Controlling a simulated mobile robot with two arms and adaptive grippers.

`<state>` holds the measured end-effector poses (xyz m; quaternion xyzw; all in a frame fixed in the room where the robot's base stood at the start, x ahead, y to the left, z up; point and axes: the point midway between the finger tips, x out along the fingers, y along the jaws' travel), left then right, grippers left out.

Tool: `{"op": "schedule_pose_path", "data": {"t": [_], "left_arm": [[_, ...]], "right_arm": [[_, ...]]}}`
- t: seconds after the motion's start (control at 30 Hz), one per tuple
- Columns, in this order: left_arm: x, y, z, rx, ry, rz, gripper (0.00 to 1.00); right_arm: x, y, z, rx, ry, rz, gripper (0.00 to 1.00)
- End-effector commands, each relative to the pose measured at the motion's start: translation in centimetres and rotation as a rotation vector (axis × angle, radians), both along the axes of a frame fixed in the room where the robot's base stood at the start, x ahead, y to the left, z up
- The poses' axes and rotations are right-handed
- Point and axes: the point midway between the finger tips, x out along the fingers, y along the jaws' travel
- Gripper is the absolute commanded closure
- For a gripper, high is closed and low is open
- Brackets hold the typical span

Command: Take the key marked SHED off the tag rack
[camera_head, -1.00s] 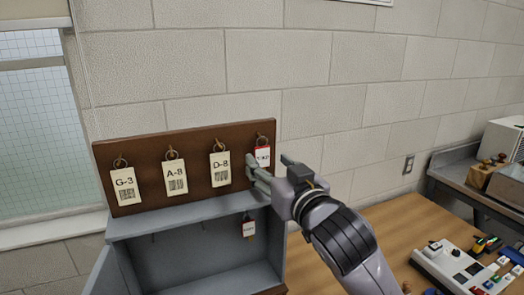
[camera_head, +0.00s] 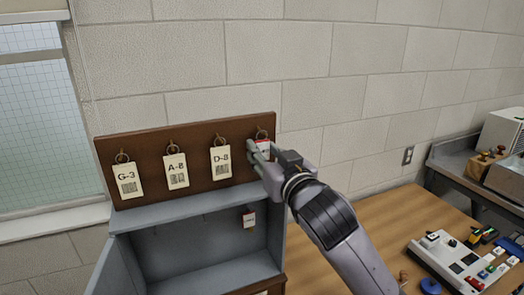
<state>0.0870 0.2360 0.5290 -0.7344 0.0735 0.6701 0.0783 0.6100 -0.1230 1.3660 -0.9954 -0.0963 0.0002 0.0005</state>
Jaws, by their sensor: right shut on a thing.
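The brown tag rack (camera_head: 195,188) stands on top of a grey metal cabinet against the wall. Cream tags G-3 (camera_head: 127,181), A-8 (camera_head: 176,171) and D-8 (camera_head: 221,162) hang on it from rings. At its right end a red-and-white tag (camera_head: 263,144) hangs from a ring; its lettering is mostly hidden by my fingers, so I cannot read it. My right gripper (camera_head: 257,155) is shut on this tag, which is still at the rack. My left gripper is not in view.
A wooden table (camera_head: 385,215) to the right carries a white device (camera_head: 445,257) and small coloured items. A grey bench (camera_head: 455,175) stands behind it.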

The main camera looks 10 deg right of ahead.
Motion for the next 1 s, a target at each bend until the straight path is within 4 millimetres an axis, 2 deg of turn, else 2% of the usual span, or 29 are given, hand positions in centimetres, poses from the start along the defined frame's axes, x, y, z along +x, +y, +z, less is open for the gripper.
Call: {"op": "schedule_pose_path", "data": {"t": [0.17,0.43,0.63,0.87,1.0], "left_arm": [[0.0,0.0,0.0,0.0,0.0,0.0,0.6],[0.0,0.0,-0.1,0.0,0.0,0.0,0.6],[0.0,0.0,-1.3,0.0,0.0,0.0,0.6],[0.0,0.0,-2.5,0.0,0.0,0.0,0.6],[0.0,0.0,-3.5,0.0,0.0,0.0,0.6]], "right_arm": [[0.0,0.0,0.0,0.0,0.0,0.0,0.9],[0.0,0.0,0.0,0.0,-0.001,0.0,0.9],[0.0,0.0,0.5,0.001,-0.003,0.0,0.9],[-4.0,-0.7,0.4,0.002,-0.005,0.002,0.9],[-7.4,-1.4,0.4,0.001,-0.005,0.002,0.9]]}}
